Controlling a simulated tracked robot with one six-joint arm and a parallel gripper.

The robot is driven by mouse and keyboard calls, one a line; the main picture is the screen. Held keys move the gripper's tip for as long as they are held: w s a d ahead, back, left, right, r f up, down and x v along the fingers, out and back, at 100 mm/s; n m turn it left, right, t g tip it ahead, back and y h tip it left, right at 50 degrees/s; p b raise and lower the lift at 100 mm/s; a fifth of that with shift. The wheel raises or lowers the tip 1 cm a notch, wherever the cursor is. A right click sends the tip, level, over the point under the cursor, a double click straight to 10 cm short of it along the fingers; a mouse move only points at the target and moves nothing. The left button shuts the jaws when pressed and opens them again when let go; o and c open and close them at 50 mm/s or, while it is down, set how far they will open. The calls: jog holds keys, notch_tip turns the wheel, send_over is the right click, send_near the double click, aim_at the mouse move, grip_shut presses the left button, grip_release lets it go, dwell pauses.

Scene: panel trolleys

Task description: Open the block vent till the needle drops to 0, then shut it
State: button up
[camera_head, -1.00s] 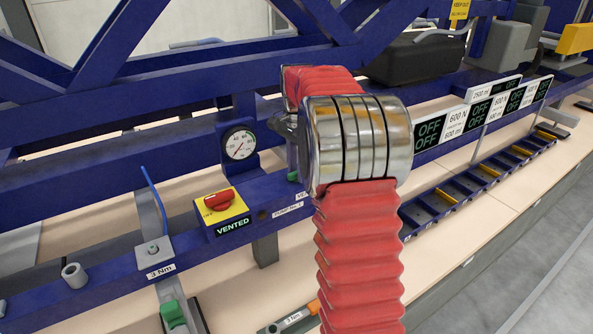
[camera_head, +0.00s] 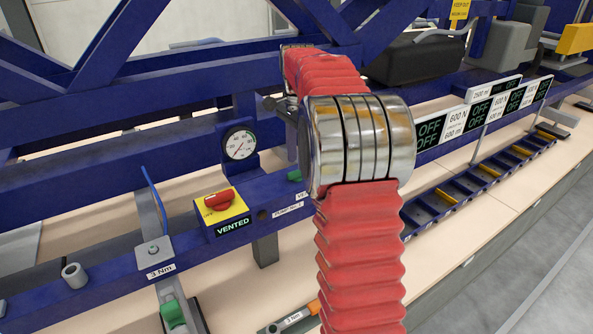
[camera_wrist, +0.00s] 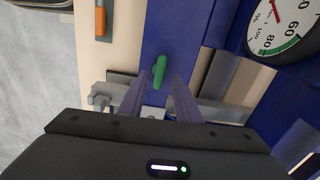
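The round gauge (camera_head: 239,144) stands on the blue beam. Its red needle points to the lower left, near the low end of the scale. The gauge also shows in the wrist view (camera_wrist: 285,27), cut off by the frame. A green lever (camera_head: 294,175) sits on the beam beside a label (camera_head: 300,194) of which only "VE" shows, partly hidden by my arm. In the wrist view the green lever (camera_wrist: 159,72) lies between the fingertip lines of my gripper (camera_wrist: 159,78), with a gap on both sides. My gripper is open and empty.
A yellow plate with a red rotary knob (camera_head: 219,200) and a lit "VENTED" sign (camera_head: 233,226) is left of the lever. Blue diagonal braces (camera_head: 115,45) cross above.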

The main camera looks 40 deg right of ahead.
aim_at(295, 172)
jog(key=shift+r, duration=1.3)
jog(key=shift+s+a+r, duration=0.15)
jog(key=shift+a+r, duration=0.1)
jog(key=shift+a, duration=0.2)
jog(key=s+a+r+n+t, duration=0.1)
jog(key=s+a+r+n, duration=0.1)
jog(key=s+a+n, duration=0.45)
jog(key=s+a+r+n+t, duration=0.2)
jog(key=s+a, duration=0.2)
jog(key=a, duration=0.5)
jog(key=s+a+f+n+t, duration=0.1)
jog(key=s+a+f+n, duration=0.3)
jog(key=s, duration=0.3)
jog(key=s+a+f+n+t, duration=0.1)
jog(key=s+a+f+n, duration=0.3)
jog(key=s, duration=0.4)
jog(key=a+n, duration=0.1)
jog(key=a, duration=0.1)
jog(key=shift+s+a+n+t, duration=0.15)
jog(key=shift+a+n+t, duration=0.15)
jog(key=shift+a+n, duration=0.1)
